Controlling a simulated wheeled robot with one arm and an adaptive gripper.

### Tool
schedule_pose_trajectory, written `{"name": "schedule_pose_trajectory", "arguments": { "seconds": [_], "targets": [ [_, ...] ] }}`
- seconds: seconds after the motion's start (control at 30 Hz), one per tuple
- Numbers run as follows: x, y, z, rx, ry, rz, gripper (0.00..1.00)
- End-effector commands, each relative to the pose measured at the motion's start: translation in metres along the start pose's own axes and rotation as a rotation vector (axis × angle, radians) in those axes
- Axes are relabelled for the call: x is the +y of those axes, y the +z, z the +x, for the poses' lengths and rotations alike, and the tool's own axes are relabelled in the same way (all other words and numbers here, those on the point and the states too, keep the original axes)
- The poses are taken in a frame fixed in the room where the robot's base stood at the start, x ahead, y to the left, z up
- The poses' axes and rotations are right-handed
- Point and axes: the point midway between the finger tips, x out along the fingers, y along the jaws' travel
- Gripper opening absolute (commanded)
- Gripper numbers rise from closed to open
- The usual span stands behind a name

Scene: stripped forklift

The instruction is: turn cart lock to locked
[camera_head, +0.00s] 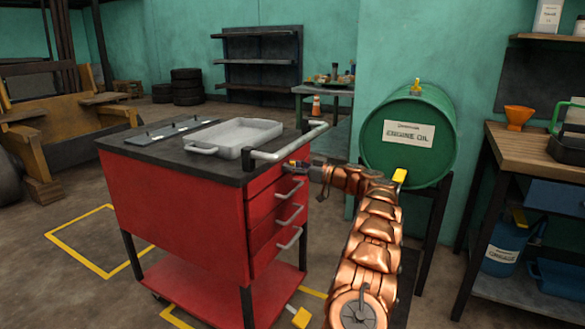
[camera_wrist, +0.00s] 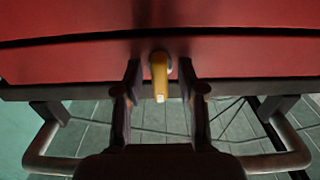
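The red cart (camera_head: 180,205) stands left of my arm, with its drawer side facing my gripper. The cart lock, a small yellow lever (camera_wrist: 160,78), sits on the cart's red front in the wrist view. Its tip points down in that picture, toward my gripper's palm. My gripper (camera_wrist: 162,92) is open, with one dark finger on each side of the lever. Gaps show between the lever and both fingers. In the head view my gripper (camera_head: 299,167) is at the cart's upper front, below the push bar; the lever is hard to make out there. I see no lock marking.
The grey push bar (camera_head: 290,141) juts out above my gripper; its bends also show in the wrist view (camera_wrist: 290,155). Drawer handles (camera_head: 289,215) lie below. A grey tray (camera_head: 235,136) rests on the cart. The green oil drum (camera_head: 410,155) stands right, behind my arm.

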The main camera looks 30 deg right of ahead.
Motion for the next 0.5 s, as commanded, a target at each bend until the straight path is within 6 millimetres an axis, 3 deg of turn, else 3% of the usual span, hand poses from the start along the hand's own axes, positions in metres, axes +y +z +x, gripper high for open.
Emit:
{"name": "schedule_pose_trajectory", "arguments": {
  "seconds": [0.23, 0.5],
  "targets": [
    [-0.0004, -0.0001, 0.0009, 0.0, -0.001, 0.0, 0.39],
    [-0.0007, 0.0, 0.0011, 0.0, -0.001, 0.001, 0.1]
  ]
}}
